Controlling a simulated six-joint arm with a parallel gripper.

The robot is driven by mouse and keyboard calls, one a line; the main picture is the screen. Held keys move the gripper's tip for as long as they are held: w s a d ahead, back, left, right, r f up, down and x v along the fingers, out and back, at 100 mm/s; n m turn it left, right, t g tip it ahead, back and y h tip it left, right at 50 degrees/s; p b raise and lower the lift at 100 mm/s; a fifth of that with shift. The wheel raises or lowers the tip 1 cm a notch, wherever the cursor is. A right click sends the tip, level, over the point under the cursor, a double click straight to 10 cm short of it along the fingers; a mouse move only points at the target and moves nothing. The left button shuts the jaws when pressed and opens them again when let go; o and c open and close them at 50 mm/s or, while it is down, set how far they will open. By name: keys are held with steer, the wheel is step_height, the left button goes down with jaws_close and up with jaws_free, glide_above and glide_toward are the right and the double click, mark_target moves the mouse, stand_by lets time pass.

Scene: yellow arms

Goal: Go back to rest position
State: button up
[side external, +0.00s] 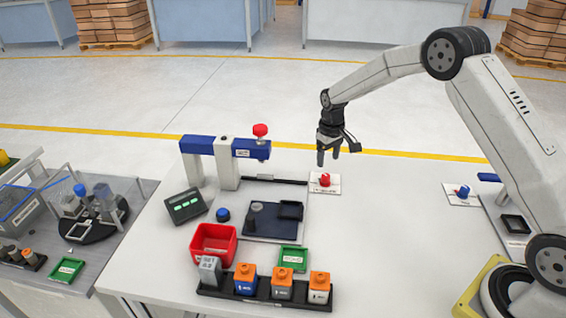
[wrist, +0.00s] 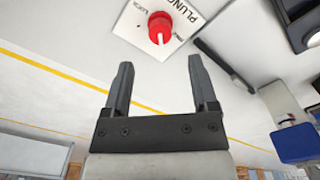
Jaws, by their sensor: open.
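My gripper (side external: 327,157) hangs at the end of my arm, pointing down, above the back of the white table. In the wrist view my gripper (wrist: 164,90) shows two dark fingers set wide apart with nothing between them. A red knob (side external: 325,180) on a white labelled plate (side external: 332,188) sits on the table just below the gripper. The red knob also shows in the wrist view (wrist: 160,24), beyond the fingertips and apart from them. My gripper touches nothing.
A blue and white gantry (side external: 226,150) with a red top knob stands left of the gripper. A red bin (side external: 213,243), a green tray (side external: 293,258) and a black rack (side external: 262,297) of orange-capped containers are in front. A blue knob (side external: 462,191) is at right. Table between is clear.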

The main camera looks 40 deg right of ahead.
steer(key=shift+r, duration=0.65)
steer(key=shift+s+a+r, duration=0.25)
steer(key=shift+s+r, duration=0.05)
steer(key=shift+s, duration=0.05)
steer(key=s+a+r+t, duration=0.1)
steer(key=s+a, duration=0.3)
steer(key=s, duration=0.8)
steer(key=s+a+r+t, duration=0.1)
steer(key=s+a+r, duration=0.2)
steer(key=s, duration=1)
steer(key=shift+a+r+t, duration=0.3)
steer(key=shift+a, duration=0.55)
